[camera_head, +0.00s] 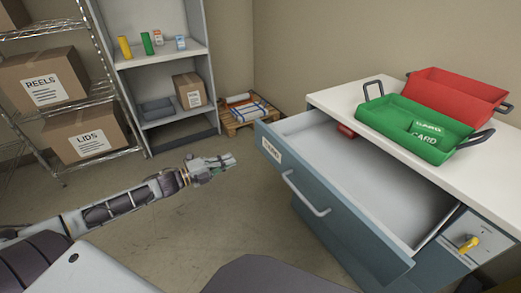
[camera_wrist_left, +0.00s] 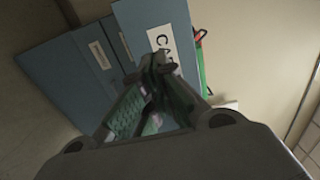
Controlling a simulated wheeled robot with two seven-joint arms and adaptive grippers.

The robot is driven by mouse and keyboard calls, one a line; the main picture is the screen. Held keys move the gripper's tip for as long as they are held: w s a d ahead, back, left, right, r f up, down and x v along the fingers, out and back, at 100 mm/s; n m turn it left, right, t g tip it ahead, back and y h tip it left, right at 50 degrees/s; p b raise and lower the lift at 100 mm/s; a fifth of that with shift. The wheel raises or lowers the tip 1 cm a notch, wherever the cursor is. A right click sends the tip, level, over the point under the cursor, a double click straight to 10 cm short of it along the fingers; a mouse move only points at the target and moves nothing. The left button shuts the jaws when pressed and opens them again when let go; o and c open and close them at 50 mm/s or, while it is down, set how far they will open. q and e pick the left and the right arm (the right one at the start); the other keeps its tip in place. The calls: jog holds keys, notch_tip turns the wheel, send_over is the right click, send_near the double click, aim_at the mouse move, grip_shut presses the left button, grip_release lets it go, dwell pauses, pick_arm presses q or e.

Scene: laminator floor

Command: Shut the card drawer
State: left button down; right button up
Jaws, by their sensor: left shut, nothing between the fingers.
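The card drawer (camera_head: 330,222) is a blue-grey drawer pulled well out of the white-topped cabinet (camera_head: 335,95). It has a silver bar handle (camera_head: 305,195) and a white label on its front. A small red object (camera_head: 346,131) lies inside near the back. My left gripper (camera_head: 228,160) is shut and empty, left of the drawer front and apart from it in the head view. In the left wrist view the shut fingers (camera_wrist_left: 158,62) point toward the drawer's label (camera_wrist_left: 162,42). My right gripper is not in view.
A green tray (camera_head: 400,135) marked CARD and a red tray (camera_head: 455,95) stand on the cabinet top. A yellow knob (camera_head: 468,243) is on the cabinet's right front. Shelves with boxes (camera_head: 40,80) stand at the left. Floor left of the drawer is clear.

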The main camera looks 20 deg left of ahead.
pick_arm(q)
jog(key=shift+w+d, duration=0.15)
jog(key=b, duration=0.3)
send_near(267, 146)
jog(key=shift+x, duration=1.6)
jog(key=shift+b+x, duration=0.45)
jog(key=shift+x, duration=0.75)
jog(key=shift+w+d, duration=0.2)
jog(key=shift+w, duration=0.35)
jog(key=shift+w+d, duration=0.1)
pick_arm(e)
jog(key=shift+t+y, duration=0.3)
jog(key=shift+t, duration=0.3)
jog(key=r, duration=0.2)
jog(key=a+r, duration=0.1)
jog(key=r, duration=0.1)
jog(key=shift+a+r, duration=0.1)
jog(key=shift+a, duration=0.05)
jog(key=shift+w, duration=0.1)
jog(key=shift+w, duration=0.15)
